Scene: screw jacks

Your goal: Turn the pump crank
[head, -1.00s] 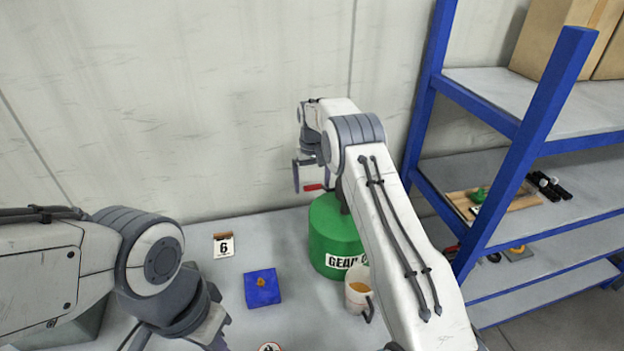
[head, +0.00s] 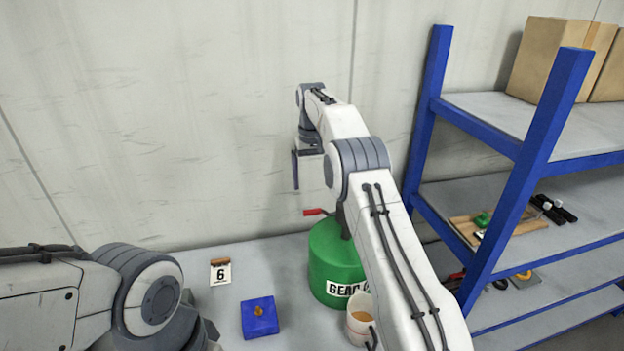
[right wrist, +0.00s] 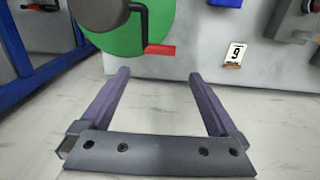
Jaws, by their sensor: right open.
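The pump is a green drum (head: 336,262) with a white label, standing on the table behind my right arm. Its crank has a red handle (head: 313,211) pointing left above the drum; the rest of the crank is mostly hidden by my arm. In the right wrist view the dark crank (right wrist: 142,22) and its red handle (right wrist: 160,50) show over the green drum top. My right gripper (head: 296,170) is open and empty, above and apart from the handle. In the right wrist view the handle shows beyond and between its fingertips (right wrist: 158,76). My left gripper is out of view.
A cup (head: 360,318) with brownish content stands close in front of the drum. A blue block (head: 260,317) and a number 6 card (head: 220,272) are to the left. A blue-framed shelf (head: 505,185) stands at right; the wall is behind.

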